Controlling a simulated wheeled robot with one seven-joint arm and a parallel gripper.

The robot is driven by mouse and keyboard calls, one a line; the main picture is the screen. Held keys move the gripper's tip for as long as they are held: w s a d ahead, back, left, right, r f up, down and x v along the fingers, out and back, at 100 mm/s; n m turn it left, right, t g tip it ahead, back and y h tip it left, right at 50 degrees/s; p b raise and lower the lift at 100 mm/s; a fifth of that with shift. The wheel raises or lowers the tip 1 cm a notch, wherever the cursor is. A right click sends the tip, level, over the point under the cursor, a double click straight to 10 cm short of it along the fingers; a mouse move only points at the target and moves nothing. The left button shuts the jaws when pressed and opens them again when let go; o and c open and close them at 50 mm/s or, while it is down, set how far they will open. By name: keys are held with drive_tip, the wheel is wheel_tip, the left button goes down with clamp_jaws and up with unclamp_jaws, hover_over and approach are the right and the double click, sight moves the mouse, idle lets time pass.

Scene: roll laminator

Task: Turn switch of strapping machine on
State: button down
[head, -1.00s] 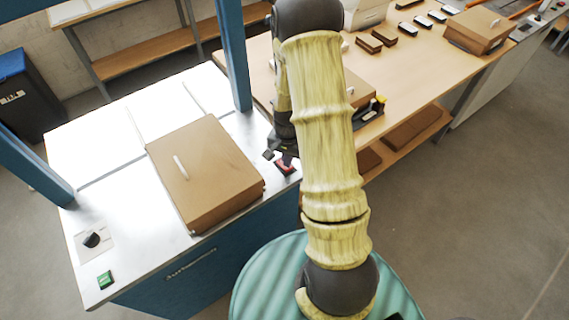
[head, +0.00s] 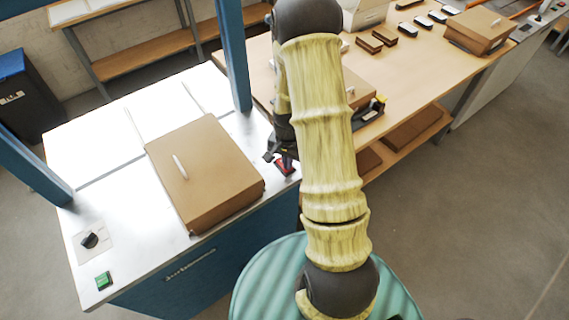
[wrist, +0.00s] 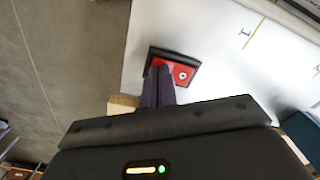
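The strapping machine (head: 92,252) is a blue cabinet with a white top and a blue arch. A red switch (head: 284,167) in a black frame sits at the right front corner of its top. In the wrist view the red switch (wrist: 182,74) shows a white round mark on its right part. My gripper (head: 277,156) is right at this switch. In the wrist view my gripper (wrist: 160,72) has its fingers together, with nothing visible between them. The fingertips cover the left part of the red face; I cannot tell whether they touch it.
A brown box (head: 205,170) lies on the machine top, left of my gripper. A black knob (head: 90,240) and a green button (head: 103,281) are at the left front. A wooden table (head: 440,65) with boxes stands behind and right. Grey floor is clear at the right.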

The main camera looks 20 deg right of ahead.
drive_tip(key=shift+r+p, duration=2.8)
drive_tip(key=shift+r, duration=0.7)
drive_tip(key=s+a+r+n+t, duration=0.1)
drive_tip(key=s+a+r+n, duration=0.3)
drive_tip(key=r, duration=0.4)
drive_tip(key=s+a+r+n+t, duration=0.1)
drive_tip(key=s+a+r+n, duration=0.4)
drive_tip(key=r, duration=0.4)
drive_tip(key=shift+s+n+t, duration=0.3)
drive_tip(key=shift+s+n, duration=0.1)
drive_tip(key=shift+s, duration=0.3)
